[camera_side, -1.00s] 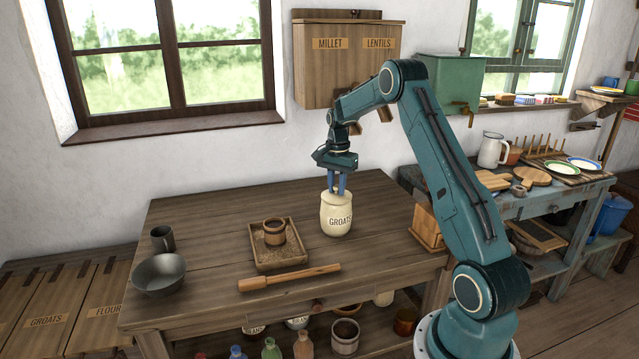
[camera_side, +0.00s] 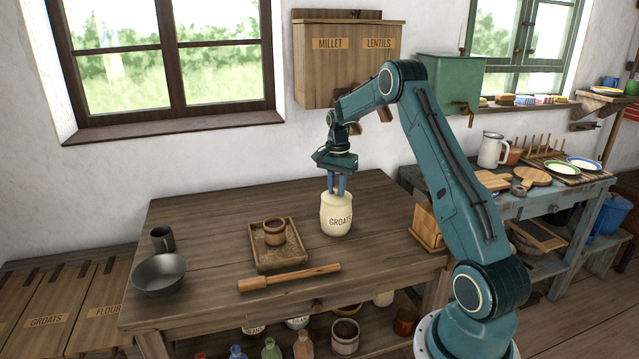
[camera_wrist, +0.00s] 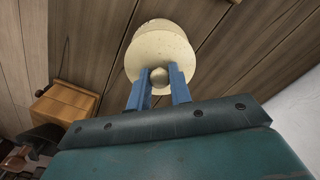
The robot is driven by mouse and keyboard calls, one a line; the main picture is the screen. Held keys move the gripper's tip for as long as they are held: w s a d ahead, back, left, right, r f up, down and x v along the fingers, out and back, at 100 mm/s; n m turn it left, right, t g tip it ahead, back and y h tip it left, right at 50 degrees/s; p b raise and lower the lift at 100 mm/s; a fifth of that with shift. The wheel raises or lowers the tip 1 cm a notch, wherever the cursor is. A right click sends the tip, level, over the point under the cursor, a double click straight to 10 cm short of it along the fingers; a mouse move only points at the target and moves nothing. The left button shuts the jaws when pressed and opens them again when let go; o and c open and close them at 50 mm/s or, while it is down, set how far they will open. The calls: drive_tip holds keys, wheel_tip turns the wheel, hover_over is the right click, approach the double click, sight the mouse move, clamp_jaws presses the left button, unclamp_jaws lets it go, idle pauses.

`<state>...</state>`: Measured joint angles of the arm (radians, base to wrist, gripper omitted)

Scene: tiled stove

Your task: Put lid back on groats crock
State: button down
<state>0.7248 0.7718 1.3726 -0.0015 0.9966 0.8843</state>
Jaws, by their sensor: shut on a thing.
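The cream groats crock (camera_side: 337,218) stands upright on the wooden table, its GROATS label facing the side camera. My gripper (camera_side: 337,190) is right above it, pointing down, with its blue fingers at the crock's top. In the wrist view my gripper (camera_wrist: 160,80) is shut on the round knob of the cream lid (camera_wrist: 160,55). The lid sits at the crock's mouth, and the crock's body shows partly beyond it. I cannot tell whether the lid is fully seated or a hair above the rim.
A wooden tray (camera_side: 262,266) with a small brown pot (camera_side: 274,232) lies left of the crock. A wooden pestle-like tool (camera_side: 290,277) lies in front. A dark bowl (camera_side: 159,274) and mug (camera_side: 162,239) stand at the left. A wooden box (camera_side: 427,228) stands right of the crock.

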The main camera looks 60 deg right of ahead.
idle(0.4)
drive_tip(key=c, duration=0.7)
unclamp_jaws()
drive_tip(key=shift+r, duration=0.1)
drive_tip(key=shift+r, duration=3.35)
clamp_jaws()
